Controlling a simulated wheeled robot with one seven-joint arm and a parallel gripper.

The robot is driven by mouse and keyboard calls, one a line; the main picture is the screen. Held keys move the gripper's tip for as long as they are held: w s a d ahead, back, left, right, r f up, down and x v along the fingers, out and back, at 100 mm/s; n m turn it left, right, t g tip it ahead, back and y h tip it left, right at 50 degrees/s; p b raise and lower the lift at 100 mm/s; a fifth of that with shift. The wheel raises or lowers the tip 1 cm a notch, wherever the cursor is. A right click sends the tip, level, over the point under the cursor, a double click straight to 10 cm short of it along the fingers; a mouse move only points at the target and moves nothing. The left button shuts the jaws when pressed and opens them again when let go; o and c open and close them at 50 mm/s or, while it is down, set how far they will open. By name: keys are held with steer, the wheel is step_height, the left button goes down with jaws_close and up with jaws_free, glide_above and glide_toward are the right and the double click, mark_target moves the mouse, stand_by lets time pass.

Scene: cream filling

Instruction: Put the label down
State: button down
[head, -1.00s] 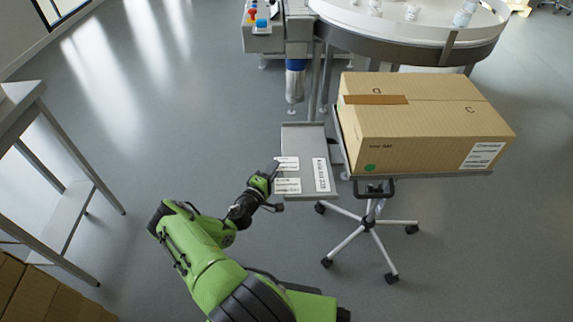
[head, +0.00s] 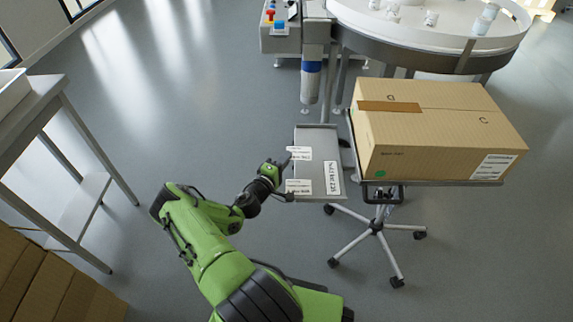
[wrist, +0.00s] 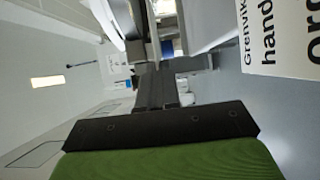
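A small white label (head: 299,153) with dark print shows at the tip of my gripper (head: 286,160), over the left edge of a grey tray (head: 318,135). My gripper appears shut on this label's left end; the finger contact is too small to see clearly. A second white label (head: 299,187) lies at the tray's left edge, and a third, turned label (head: 332,178) lies on its right part. In the wrist view a large printed label (wrist: 280,40) shows close at the right, with grey floor beyond it. The fingertips are not clear there.
A closed cardboard box (head: 440,135) stands on a wheeled stand (head: 376,225) right of the tray. A round white table (head: 430,40) with small containers is behind. A grey side table (head: 35,110) and cartons (head: 45,285) are at the left. The floor between is clear.

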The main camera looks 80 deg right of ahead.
step_height(320, 180, up, 4)
steer(key=shift+f+p, duration=0.1)
steer(key=shift+p, duration=0.35)
